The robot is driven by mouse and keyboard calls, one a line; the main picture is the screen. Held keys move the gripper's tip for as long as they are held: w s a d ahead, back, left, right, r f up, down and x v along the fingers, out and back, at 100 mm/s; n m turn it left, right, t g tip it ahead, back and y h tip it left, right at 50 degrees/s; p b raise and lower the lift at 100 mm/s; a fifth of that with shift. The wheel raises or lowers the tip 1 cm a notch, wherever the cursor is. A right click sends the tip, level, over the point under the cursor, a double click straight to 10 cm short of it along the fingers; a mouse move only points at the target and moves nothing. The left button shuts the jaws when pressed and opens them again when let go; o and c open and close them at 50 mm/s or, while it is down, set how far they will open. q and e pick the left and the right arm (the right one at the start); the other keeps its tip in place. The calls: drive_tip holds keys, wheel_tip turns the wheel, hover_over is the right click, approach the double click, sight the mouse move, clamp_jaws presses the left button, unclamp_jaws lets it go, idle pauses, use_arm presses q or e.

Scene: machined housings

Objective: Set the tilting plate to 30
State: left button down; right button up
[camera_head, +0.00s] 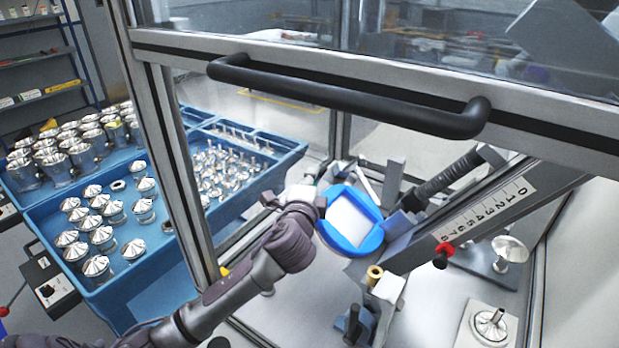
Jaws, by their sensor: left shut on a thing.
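A blue ring-shaped frame with a white flat face (351,222) stands tilted inside the enclosure, right of centre; I take it for the tilting plate. My left gripper (318,203) reaches in from the left and is shut at the frame's left edge. Its fingertips are mostly hidden, so the exact grip is hard to see. To the right, a slanted metal bar carries a white scale (485,209) with printed numbers. A red knob (443,251) sits below the scale. No pointer or reading for 30 can be made out. My right gripper is not in view.
A metal-framed enclosure with a black handle (350,96) crosses above my arm. A brass-topped fitting (374,276) and a dark clamp (354,326) stand close below the frame. Blue bins (134,292) of metal parts stand at left, outside the enclosure.

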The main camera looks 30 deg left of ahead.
use_arm(q)
drive_tip(key=shift+r, duration=0.3)
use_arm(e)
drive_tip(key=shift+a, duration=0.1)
use_arm(q)
drive_tip(key=c, duration=1.2)
unclamp_jaws()
drive_tip(key=shift+d, duration=0.15)
drive_tip(key=shift+f, duration=0.15)
drive_tip(key=v, duration=1.2)
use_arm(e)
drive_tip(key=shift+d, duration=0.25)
